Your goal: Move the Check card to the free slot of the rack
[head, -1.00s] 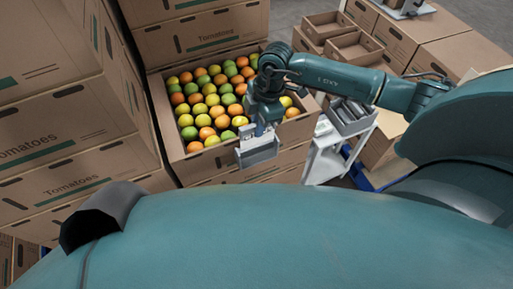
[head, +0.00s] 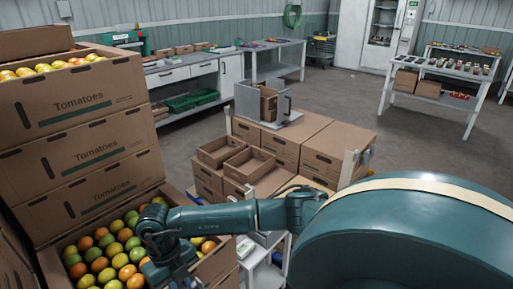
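I cannot make out the Check card or the rack with its free slot in the head view. My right arm reaches in from the right across the lower part of the picture. Its wrist is over the tomato carton (head: 222,262) at the lower left, and its fingers are cut off below the bottom edge. My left gripper is outside the picture.
Tall stacks of tomato cartons (head: 88,152) stand at the left. Stacked brown cartons (head: 329,150) and open boxes stand in the middle, beyond my arm. A white trolley (head: 262,279) is partly hidden below my arm. Benches (head: 188,76) line the back; open floor lies right.

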